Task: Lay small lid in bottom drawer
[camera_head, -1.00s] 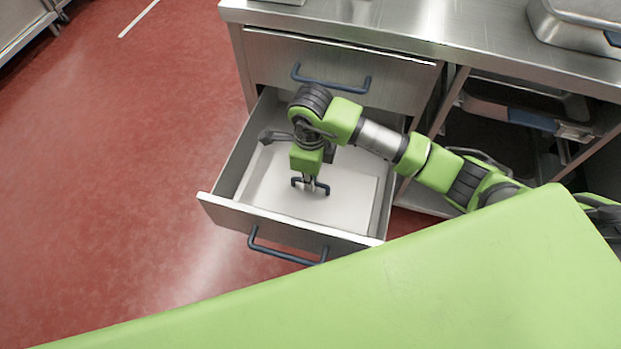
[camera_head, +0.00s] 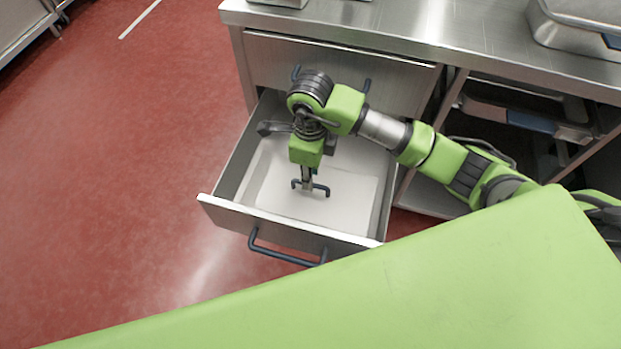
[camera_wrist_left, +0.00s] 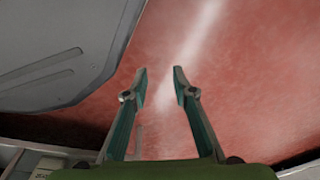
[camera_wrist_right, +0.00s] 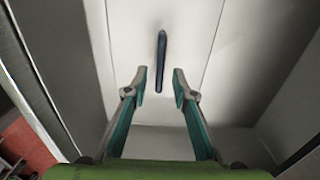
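The small lid (camera_head: 345,203), a pale flat rectangle with a dark blue handle (camera_head: 318,188), lies flat in the open bottom drawer (camera_head: 225,212). My right gripper (camera_head: 307,186) points down into the drawer, over the lid's handle. In the right wrist view, my right gripper (camera_wrist_right: 160,82) has its fingers apart with nothing between them. The lid (camera_wrist_right: 130,40) and its handle (camera_wrist_right: 161,60) show beyond the fingertips, apart from them. My left gripper (camera_wrist_left: 160,80) is open and empty over red floor, and it is outside the head view.
An upper drawer (camera_head: 390,85) is shut above the open one, under the steel worktop (camera_head: 440,25). A steel container (camera_head: 580,30) stands on the worktop at right. Open shelves lie right of the drawers. The floor at left is clear.

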